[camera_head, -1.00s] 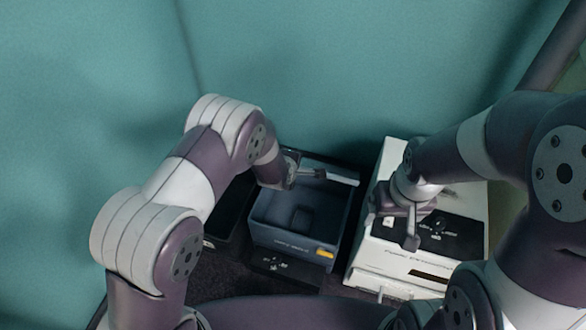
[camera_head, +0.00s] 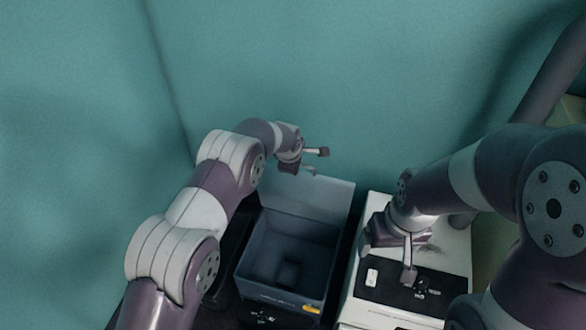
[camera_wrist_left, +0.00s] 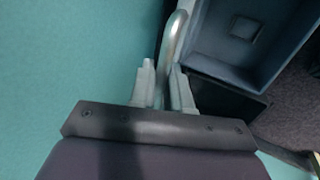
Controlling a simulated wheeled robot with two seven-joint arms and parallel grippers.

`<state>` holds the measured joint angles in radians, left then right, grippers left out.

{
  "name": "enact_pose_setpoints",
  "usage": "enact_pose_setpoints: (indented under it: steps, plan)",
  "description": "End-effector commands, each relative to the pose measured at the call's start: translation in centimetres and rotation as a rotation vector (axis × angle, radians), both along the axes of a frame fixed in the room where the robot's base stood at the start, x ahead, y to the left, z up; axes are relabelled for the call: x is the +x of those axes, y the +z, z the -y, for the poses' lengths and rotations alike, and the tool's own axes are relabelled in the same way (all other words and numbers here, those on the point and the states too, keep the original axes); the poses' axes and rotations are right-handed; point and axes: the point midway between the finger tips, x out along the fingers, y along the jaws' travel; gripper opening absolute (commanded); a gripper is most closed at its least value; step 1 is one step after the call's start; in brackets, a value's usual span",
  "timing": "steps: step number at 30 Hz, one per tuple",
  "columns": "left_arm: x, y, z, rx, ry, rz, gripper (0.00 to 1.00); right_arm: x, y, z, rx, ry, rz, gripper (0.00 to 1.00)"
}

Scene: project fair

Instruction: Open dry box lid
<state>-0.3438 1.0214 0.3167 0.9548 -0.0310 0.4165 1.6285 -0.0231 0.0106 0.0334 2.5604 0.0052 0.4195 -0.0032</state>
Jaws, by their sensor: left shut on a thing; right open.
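The dry box (camera_head: 243,268) is a dark blue-grey open box in the lower middle of the head view. Its lid (camera_head: 320,194) stands raised at the far side, and the empty-looking inside shows. My left gripper (camera_head: 308,156) is at the lid's top edge. In the left wrist view, the left gripper (camera_wrist_left: 163,88) is shut on a silver curved handle (camera_wrist_left: 173,42), with the box inside (camera_wrist_left: 235,30) visible beyond. My right gripper (camera_head: 388,255) is open above the white machine to the right of the box, apart from the box.
The white machine (camera_head: 458,245) with a black control panel (camera_head: 437,288) stands close to the right of the box. A dark object stands at the box's left, partly behind my left arm. A teal surface (camera_head: 370,80) fills the background.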

Motion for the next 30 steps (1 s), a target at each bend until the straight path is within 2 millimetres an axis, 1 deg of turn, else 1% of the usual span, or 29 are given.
enact_pose_setpoints:
  steps: [4,15,16,17,26,29,30]
  plan:
    - [0.3,0.2,0.1,-0.002,0.0,0.003,0.0,0.0,-0.2,0.0,0.0,0.0,0.0,0.86]
    - [0.4,0.3,0.2,-0.003,0.0,0.004,0.0,0.0,-0.2,0.0,0.0,0.0,0.0,0.86]
    - [0.4,0.4,0.2,-0.003,0.001,0.004,0.2,0.0,-0.2,0.0,0.0,0.0,0.0,0.86]
    - [0.4,0.4,0.2,-0.003,0.0,0.004,0.3,0.0,-0.2,0.0,0.0,0.0,0.0,0.86]
    - [0.3,0.4,0.1,-0.002,0.0,0.002,0.3,0.0,-0.1,0.0,0.0,0.0,0.0,0.86]
    - [0.1,1.1,0.0,-0.002,0.0,0.002,0.3,0.0,0.2,0.0,0.0,0.0,0.0,0.86]
    - [-0.2,1.8,0.0,-0.002,0.0,0.003,0.3,0.0,0.3,0.0,0.0,0.0,0.0,0.86]
